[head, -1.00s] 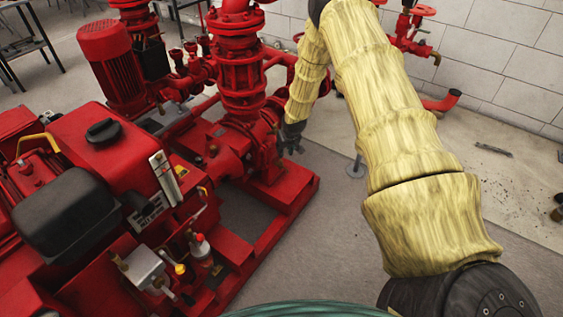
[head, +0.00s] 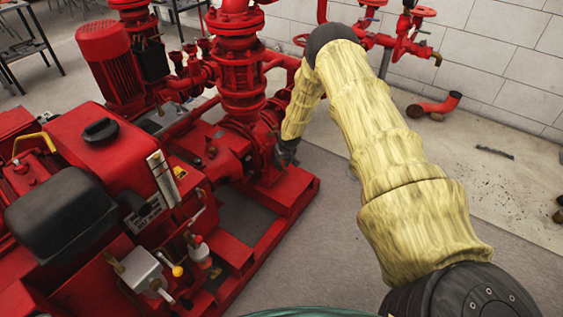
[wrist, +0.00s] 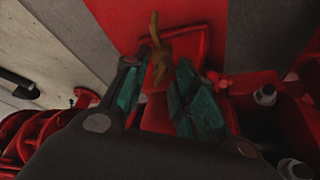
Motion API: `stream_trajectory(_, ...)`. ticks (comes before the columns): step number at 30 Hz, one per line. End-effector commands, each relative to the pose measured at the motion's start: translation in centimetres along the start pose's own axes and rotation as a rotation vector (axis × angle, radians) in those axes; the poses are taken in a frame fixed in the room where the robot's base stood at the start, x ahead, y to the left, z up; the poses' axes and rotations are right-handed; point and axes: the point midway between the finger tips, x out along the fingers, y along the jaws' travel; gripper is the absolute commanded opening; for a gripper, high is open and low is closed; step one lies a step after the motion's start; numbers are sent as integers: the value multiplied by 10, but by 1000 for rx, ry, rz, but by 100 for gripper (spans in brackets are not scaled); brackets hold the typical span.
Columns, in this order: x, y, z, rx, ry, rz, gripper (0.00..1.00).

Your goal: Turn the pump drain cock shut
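The pump drain cock (wrist: 159,62) is a small brass-coloured fitting with a thin lever. In the wrist view it shows at the upper middle, in front of a red surface, with its lever pointing up in the picture. My gripper (wrist: 160,73) is open, with its teal-padded fingers apart on either side of the cock. I cannot tell whether either finger touches it. In the head view my gripper (head: 287,152) is a dark shape low beside the red pump (head: 225,150); its fingers are too small to read there, and I cannot make out the cock.
The red base frame (head: 290,200) runs below my gripper. The engine (head: 110,150) with its black parts stands at the left. Red pipes and valves (head: 400,40) stand by the white block wall.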

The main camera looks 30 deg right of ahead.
Motion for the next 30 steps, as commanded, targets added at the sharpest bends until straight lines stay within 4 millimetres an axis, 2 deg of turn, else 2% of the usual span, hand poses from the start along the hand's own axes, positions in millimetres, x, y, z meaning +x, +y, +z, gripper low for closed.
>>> stream_trajectory(5, 0, 0, 0, 0, 0, 0, 28)
stream_trajectory(9, 0, 0, 0, 0, 0, 0, 2)
stream_trajectory(10, 0, 0, 0, 0, 0, 0, 0)
stream_trajectory(22, -1, -1, 0, 19, 1, 10, 0)
stream_trajectory(30, -1, -3, -1, 130, 1, 57, 0)
